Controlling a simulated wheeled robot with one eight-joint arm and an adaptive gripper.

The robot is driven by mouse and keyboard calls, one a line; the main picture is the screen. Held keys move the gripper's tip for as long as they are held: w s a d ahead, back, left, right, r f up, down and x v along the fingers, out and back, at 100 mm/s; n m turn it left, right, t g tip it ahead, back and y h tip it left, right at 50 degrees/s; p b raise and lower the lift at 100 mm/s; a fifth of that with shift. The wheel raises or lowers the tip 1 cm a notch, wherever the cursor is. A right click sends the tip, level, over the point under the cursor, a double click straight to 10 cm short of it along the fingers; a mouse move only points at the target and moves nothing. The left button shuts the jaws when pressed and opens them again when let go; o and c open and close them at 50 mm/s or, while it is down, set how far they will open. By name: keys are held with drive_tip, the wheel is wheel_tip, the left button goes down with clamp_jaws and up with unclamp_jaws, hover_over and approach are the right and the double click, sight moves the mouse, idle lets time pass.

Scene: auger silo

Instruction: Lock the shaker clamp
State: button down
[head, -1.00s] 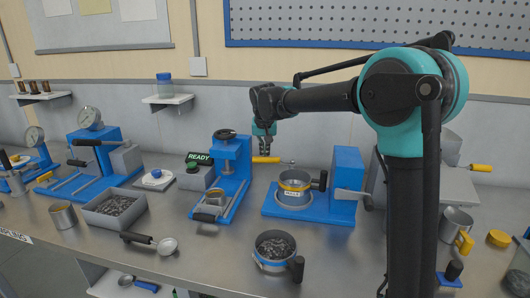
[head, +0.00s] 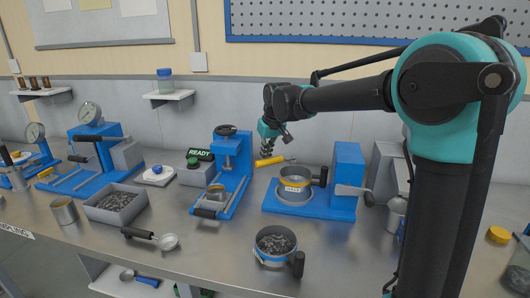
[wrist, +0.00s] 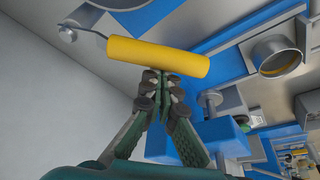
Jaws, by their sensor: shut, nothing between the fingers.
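The shaker is a blue machine (head: 346,178) right of centre in the head view. A round metal sieve (head: 293,183) with a yellow label sits on its base. A yellow handle (head: 269,161) on a thin metal rod lies left of the shaker's upright block, tilted slightly up to the right. In the wrist view the yellow handle (wrist: 158,58) lies across the fingertips, with its rod to the left. My gripper (head: 266,152) is shut and empty, close against the handle; I cannot tell whether it touches. The wrist view also shows my gripper (wrist: 160,82) with fingertips together.
A blue press (head: 229,172) stands just left of my gripper, beside a READY sign (head: 200,155). A tray of dark grains (head: 115,204), a scoop (head: 165,241) and a filled pan (head: 275,243) occupy the front. Bare bench (head: 220,255) shows between the scoop and pan.

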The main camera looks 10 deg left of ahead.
sight(269, 163)
drive_tip(key=s+d+n, duration=0.1)
drive_tip(key=s+d+n+y, duration=0.1)
drive_tip(key=s+n, duration=0.1)
drive_tip(key=shift+d+n+g, duration=0.1)
drive_tip(key=shift+n+g, duration=0.2)
drive_tip(key=shift+g, duration=0.1)
drive_tip(key=shift+s+d+n+g, duration=0.2)
drive_tip(key=shift+s+d+n, duration=0.25)
drive_tip(key=shift+d+n, duration=0.35)
drive_tip(key=shift+s+d+n+g, duration=0.2)
drive_tip(key=shift+s+d+n, duration=0.35)
drive_tip(key=shift+d, duration=0.4)
drive_tip(key=shift+s+d+n+g, duration=0.2)
drive_tip(key=shift+s+d+n, duration=0.15)
drive_tip(key=shift+d+n, duration=0.5)
drive_tip(key=shift+d, duration=0.25)
drive_tip(key=shift+a, duration=0.1)
